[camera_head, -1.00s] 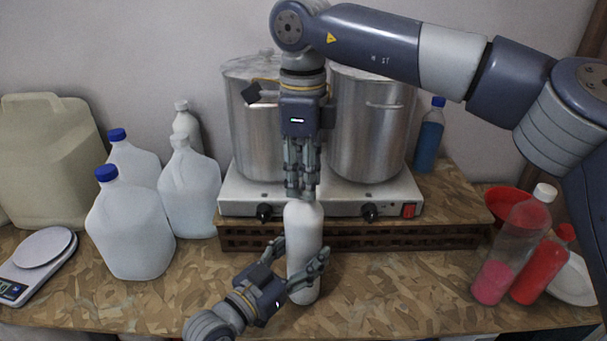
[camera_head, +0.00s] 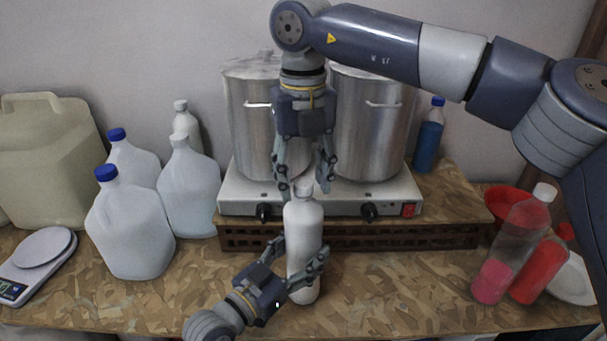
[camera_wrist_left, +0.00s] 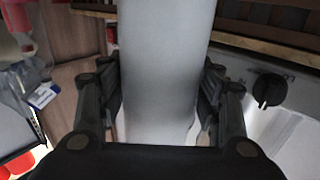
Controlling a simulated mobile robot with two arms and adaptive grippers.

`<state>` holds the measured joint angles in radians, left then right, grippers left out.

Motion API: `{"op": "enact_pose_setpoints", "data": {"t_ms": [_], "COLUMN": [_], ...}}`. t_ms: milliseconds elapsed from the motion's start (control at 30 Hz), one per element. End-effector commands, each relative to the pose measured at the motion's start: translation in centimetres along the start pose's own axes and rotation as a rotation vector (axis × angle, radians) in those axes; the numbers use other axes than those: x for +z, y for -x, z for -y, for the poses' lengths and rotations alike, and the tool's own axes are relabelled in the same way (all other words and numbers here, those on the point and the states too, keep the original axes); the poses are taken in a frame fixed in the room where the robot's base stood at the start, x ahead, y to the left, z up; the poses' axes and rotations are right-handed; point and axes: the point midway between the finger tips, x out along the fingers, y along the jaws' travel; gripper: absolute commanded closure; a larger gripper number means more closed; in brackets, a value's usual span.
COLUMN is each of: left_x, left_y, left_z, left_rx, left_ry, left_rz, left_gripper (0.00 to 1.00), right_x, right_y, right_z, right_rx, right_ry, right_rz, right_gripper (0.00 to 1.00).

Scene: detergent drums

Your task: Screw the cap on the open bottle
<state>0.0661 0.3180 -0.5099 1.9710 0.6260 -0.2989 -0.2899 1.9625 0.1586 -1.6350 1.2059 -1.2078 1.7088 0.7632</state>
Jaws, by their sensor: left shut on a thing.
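A white bottle (camera_head: 304,226) stands upright on the wooden tabletop in front of the stove, and its body fills the middle of the left wrist view (camera_wrist_left: 165,70). A white cap (camera_head: 303,187) sits on its neck; how tightly cannot be told. My left gripper (camera_head: 298,252) is shut on the bottle's body, with a finger on each side, as the left wrist view (camera_wrist_left: 163,105) also shows. My right gripper (camera_head: 304,186) points down from above. Its fingers are spread open on either side of the cap, with visible gaps.
Two steel pots (camera_head: 366,125) stand on a stove (camera_head: 320,203) behind the bottle. White jugs (camera_head: 130,228) and a scale (camera_head: 40,262) are at left. Bottles with pink (camera_head: 494,280) and red (camera_head: 531,280) contents stand at right. The tabletop beside the bottle is clear.

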Motion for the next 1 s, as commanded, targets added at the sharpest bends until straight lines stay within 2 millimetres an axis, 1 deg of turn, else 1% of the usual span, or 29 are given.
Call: {"op": "enact_pose_setpoints", "data": {"t_ms": [267,367,467,700,800,1000], "left_x": [0.0,0.0,0.0,0.0,0.0,0.0], "left_y": [0.0,0.0,0.0,0.0,0.0,0.0], "left_z": [0.0,0.0,0.0,0.0,0.0,0.0], "left_rx": [0.0,0.0,0.0,0.0,0.0,0.0], "left_ry": [-0.001,-0.001,-0.001,-0.001,-0.001,-0.001], "left_rz": [0.001,0.001,0.001,0.001,0.001,0.001], "left_gripper": [1.0,1.0,1.0,1.0,1.0,1.0], "right_x": [0.0,0.1,0.1,0.1,0.1,0.0], "right_y": [0.1,0.6,2.0,7.2,9.1,11.2], "right_z": [0.0,0.0,0.0,-0.1,-0.1,0.0], "right_rx": [0.0,0.0,-0.001,0.001,0.001,0.0], "right_ry": [0.001,0.001,0.001,-0.001,0.0,0.0], "right_rz": [0.001,0.003,0.004,0.005,0.004,0.002], "right_gripper": [0.51,0.51,0.51,0.51,0.51,0.51]}}
